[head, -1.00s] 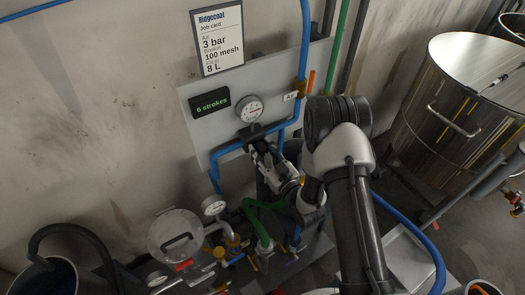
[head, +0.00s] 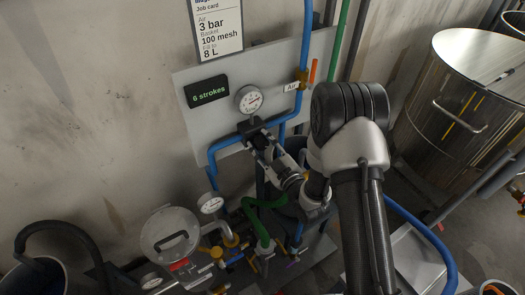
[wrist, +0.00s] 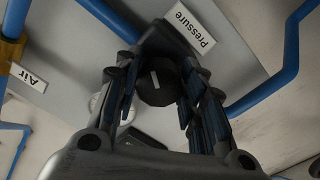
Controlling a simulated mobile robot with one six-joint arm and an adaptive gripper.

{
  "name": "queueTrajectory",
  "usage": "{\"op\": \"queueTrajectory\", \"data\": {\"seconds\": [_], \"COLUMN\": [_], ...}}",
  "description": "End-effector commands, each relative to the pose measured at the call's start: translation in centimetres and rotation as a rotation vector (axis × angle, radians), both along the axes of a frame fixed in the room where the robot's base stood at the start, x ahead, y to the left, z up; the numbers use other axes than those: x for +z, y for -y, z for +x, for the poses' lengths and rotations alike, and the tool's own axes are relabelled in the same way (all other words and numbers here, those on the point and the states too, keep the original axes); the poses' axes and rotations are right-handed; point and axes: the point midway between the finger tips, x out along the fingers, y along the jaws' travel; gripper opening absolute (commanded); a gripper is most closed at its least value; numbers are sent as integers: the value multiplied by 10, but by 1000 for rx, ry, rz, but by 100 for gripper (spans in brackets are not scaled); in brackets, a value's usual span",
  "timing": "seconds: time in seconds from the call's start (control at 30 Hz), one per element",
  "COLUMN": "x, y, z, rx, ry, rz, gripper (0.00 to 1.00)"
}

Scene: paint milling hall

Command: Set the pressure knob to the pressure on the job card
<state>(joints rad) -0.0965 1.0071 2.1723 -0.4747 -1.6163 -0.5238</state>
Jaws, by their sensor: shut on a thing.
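The pressure knob (wrist: 157,82) is black with a white mark and sits by the "Pressure" label (wrist: 188,29) in the wrist view. My gripper (wrist: 158,86) has its two fingers on either side of the knob and is shut on it. In the head view my gripper (head: 261,142) reaches the regulator just below the round pressure gauge (head: 249,99); the knob is hidden there. The gauge's needle is too small to read surely. The job card (head: 218,30) reads air 3 bar, basket 100 mesh, fill to 8 L; its top is cut off.
A dark display (head: 207,92) reads "6 strokes". Blue air pipes (head: 228,143) run around the regulator, and an orange-handled valve (head: 303,76) stands at right. Below are a lidded vessel (head: 170,235) and a green hose (head: 258,225). A steel drum (head: 455,100) stands at right.

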Motion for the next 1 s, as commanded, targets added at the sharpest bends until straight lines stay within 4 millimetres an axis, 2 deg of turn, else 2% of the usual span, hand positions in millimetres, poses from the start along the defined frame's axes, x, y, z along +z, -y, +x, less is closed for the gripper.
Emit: {"op": "queueTrajectory", "data": {"seconds": [0.03,0.5,1.0], "x": [-4,-3,0], "y": [1,2,1], "z": [0,1,1], "rx": [-2,-3,-1], "ry": [29,247,342], "rz": [-37,-366,-509], "gripper": [13,13,13]}}
